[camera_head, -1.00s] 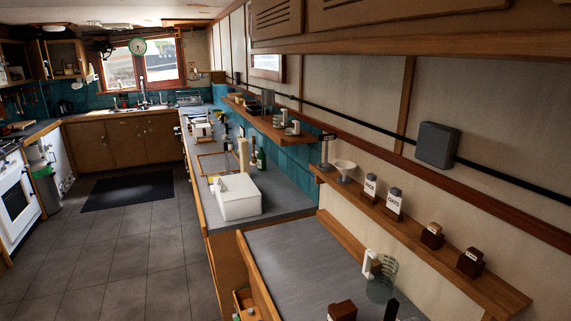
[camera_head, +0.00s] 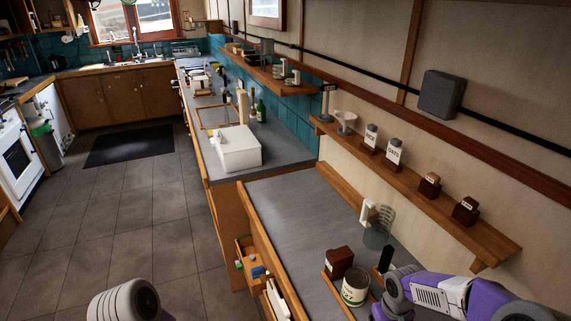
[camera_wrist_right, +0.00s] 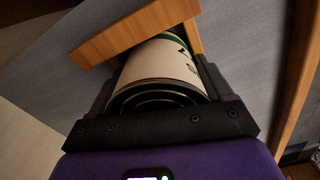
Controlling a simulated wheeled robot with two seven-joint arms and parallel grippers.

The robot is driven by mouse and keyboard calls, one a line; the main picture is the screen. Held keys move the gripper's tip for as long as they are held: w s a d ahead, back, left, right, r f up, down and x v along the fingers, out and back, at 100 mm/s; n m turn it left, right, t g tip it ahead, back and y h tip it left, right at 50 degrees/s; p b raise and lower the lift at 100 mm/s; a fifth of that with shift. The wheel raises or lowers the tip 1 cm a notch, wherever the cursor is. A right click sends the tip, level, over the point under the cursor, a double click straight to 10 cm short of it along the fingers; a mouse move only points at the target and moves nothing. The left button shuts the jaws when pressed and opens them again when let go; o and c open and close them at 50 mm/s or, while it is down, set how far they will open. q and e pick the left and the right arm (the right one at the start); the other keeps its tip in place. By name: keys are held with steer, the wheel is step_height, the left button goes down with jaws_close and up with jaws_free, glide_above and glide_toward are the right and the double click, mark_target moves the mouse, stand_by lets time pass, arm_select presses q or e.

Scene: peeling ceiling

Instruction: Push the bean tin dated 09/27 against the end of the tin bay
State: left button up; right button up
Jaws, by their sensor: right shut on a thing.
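In the right wrist view a cream-labelled tin (camera_wrist_right: 155,75) with a green band lies between the fingers of my right gripper (camera_wrist_right: 160,85). The gripper is shut on it. Its ringed end faces the wrist; dark characters show on the label, but I cannot read a whole date. Wooden strips (camera_wrist_right: 130,32) stand at its far end. The head view shows a cream-labelled tin (camera_head: 355,288) beside a wooden strip (camera_head: 334,292) on the near counter; I cannot tell whether it is the held one. My right arm comes in beside it, its fingers not visible there. My left gripper is out of view.
A brown box (camera_head: 340,261) stands just behind the tin, and a clear jug (camera_head: 378,228) and a dark upright object (camera_head: 385,260) stand nearby. A wall shelf (camera_head: 440,200) with jars and boxes runs along the right. The counter's middle (camera_head: 290,215) is clear.

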steer(key=shift+s+d, duration=0.15)
steer(key=shift+s, duration=0.3)
stand_by(0.6)
steer(key=o, duration=1.2)
step_height(320, 180, up, 8)
steer(key=shift+f+p, duration=0.2)
steer(key=shift+p, duration=0.45)
